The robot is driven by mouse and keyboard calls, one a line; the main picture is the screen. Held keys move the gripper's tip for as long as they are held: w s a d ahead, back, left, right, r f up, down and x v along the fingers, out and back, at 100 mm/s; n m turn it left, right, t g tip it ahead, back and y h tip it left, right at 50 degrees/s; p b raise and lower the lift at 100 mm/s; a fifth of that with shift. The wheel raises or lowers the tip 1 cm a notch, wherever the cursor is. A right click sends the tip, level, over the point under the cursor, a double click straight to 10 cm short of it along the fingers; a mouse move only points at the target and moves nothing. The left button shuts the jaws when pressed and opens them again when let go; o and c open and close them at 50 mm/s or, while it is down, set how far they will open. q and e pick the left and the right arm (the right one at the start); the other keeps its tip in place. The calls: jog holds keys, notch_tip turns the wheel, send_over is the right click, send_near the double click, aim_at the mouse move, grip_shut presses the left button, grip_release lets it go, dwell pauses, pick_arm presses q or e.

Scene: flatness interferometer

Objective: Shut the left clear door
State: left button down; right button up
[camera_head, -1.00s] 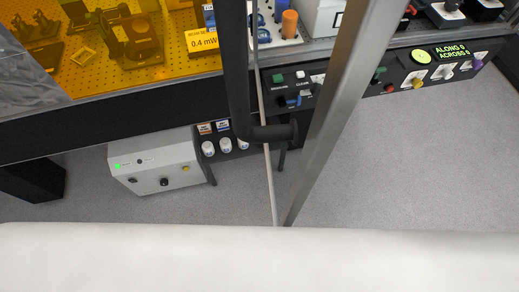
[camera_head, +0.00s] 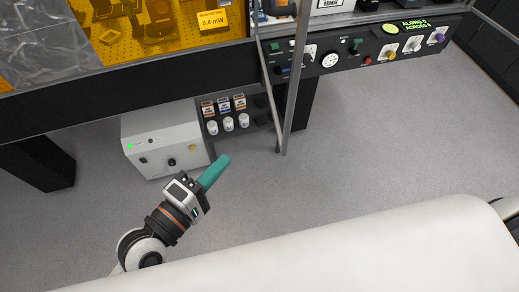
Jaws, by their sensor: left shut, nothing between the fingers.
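A clear door (camera_head: 292,90) with a thin metal frame stands swung out from the bench front, seen nearly edge-on in the head view. Its lower corner hangs out over the floor in front of the bench. I cannot make out its handle clearly now. My left gripper (camera_head: 224,162) has teal fingers that are shut and empty. It is below and left of the door's lower corner in the picture, apart from it, in front of the grey box. My right gripper is out of view.
An amber-lit enclosure (camera_head: 160,42) is at the upper left. A grey box (camera_head: 165,138) with a green light sits below the bench, beside small labelled bottles (camera_head: 228,124). A control panel (camera_head: 375,47) runs along the bench front at right. Open grey floor (camera_head: 390,140) lies at right.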

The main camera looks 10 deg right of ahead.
pick_arm(q)
jog(key=w+d+r+p, duration=0.2)
jog(key=w+d+p, duration=0.2)
jog(key=d, duration=0.8)
jog(key=shift+w+h+p, duration=0.3)
jog(key=shift+w, duration=0.3)
